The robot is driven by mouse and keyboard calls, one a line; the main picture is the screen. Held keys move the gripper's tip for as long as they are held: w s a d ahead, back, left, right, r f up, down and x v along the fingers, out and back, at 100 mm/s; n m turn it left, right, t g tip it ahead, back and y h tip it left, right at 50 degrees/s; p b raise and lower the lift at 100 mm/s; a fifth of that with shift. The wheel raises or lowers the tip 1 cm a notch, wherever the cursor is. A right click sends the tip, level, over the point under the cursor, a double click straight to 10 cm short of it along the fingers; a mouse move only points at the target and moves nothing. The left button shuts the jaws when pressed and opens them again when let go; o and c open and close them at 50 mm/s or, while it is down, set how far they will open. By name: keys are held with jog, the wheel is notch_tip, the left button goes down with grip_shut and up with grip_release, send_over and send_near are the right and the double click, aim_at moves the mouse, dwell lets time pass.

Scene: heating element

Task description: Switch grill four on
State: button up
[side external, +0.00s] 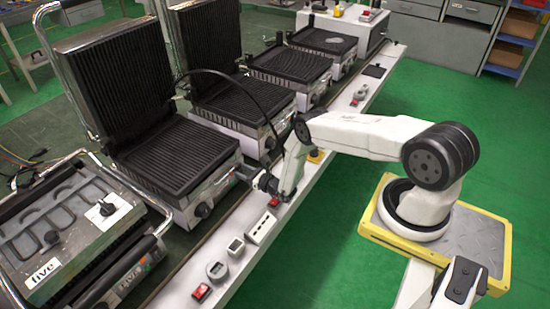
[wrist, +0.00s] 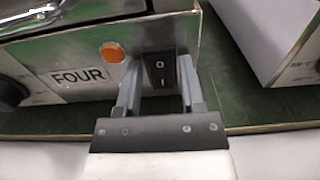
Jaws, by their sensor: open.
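Grill four (side external: 180,155) is a black ribbed grill with its lid raised, on the left in the side external view. In the wrist view its metal front shows a "FOUR" label (wrist: 80,77), a round orange lamp (wrist: 113,52) and a black rocker switch (wrist: 159,72) marked 0 above and I below. I cannot tell which way the rocker is pressed. My gripper (wrist: 158,80) is open and empty, one finger on each side of the switch, in front of the panel. In the side external view my gripper (side external: 262,181) is at the grill's front right corner.
Grill five (side external: 65,215) is closed in the left foreground. More ribbed grills (side external: 240,105) stand in a row behind grill four. A white ledge (side external: 215,255) with red switches and small devices runs along their fronts. The neighbouring grill's side (wrist: 262,35) is close on the right.

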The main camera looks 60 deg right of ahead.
grip_shut()
jog(key=shift+f+t, duration=0.15)
jog(key=shift+t, duration=0.6)
jog(key=shift+f+t, duration=0.15)
jog(key=shift+t, duration=0.6)
jog(key=shift+s, duration=0.1)
grip_release()
